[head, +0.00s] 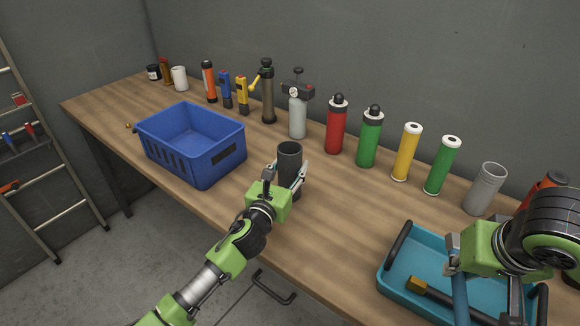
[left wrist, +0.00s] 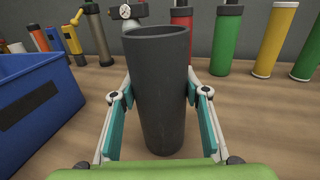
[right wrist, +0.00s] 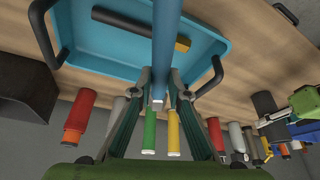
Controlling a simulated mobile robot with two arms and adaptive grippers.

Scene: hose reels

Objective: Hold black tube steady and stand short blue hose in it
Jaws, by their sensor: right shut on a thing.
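The black tube (head: 289,158) stands upright on the bench near its front edge, right of the blue crate. My left gripper (head: 287,178) has its fingers on either side of it; the left wrist view shows the tube (left wrist: 160,95) between the teal pads, very near or touching, and the grip is unclear. My right gripper (right wrist: 160,88) is shut on the short blue hose (right wrist: 166,45), over the teal tray at the right. The hose also shows in the head view (head: 460,298). The hose and the tube are well apart.
The blue crate (head: 190,165) stands left of the tube. The teal tray (head: 400,290) holds a dark bar with a yellow end (head: 416,285). Several cylinders, such as a red one (head: 336,128) and a grey one (head: 485,190), line the back. Bench between tube and tray is clear.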

